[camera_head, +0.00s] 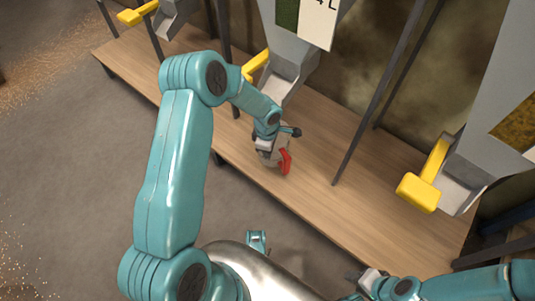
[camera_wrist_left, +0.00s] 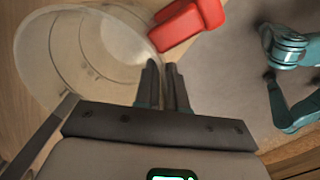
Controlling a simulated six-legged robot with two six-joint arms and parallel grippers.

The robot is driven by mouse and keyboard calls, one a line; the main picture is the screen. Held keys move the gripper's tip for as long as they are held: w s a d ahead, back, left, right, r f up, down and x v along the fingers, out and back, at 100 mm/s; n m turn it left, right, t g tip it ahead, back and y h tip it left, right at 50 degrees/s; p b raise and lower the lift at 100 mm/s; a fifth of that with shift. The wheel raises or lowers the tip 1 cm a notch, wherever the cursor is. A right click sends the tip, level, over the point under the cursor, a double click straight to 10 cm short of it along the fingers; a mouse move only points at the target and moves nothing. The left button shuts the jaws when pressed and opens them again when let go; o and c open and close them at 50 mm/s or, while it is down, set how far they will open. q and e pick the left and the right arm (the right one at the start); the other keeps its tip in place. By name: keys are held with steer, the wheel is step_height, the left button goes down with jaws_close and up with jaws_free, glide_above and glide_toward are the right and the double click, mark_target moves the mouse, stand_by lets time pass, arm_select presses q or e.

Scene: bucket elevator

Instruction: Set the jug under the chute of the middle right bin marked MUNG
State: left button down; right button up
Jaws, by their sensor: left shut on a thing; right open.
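The jug (camera_head: 266,157) is pale and see-through, with a red handle (camera_head: 285,162). It is at the wooden bench, in front of and below the middle chute (camera_head: 282,80); I cannot tell whether it rests on the wood. In the left wrist view its round clear wall (camera_wrist_left: 75,55) and red handle (camera_wrist_left: 185,24) show. My left gripper (camera_head: 282,132) is shut on the jug; its fingers (camera_wrist_left: 166,85) are close together at the jug's side. My right gripper (camera_head: 362,279) is open and empty, low in front of the bench. No MUNG marking is readable; the middle bin's label (camera_head: 318,20) is cut off.
The bench (camera_head: 325,195) has bare wood right of the jug. Dark posts (camera_head: 372,100) rise between bins. A right chute (camera_head: 460,185) with a yellow lever (camera_head: 425,180) and a left chute (camera_head: 174,18) with a yellow lever (camera_head: 138,13) overhang it. Grains lie on the floor.

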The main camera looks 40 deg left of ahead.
arm_select(q)
steer(key=shift+a+f, duration=0.1)
steer(key=shift+a, duration=0.2)
step_height(320, 180, down, 4)
steer(key=shift+r+b, duration=0.25)
steer(key=shift+b, duration=0.65)
steer(key=shift+r, duration=0.1)
steer(key=shift+f, duration=0.25)
steer(key=c, duration=1.2)
jaws_free()
steer(key=shift+r, duration=0.1)
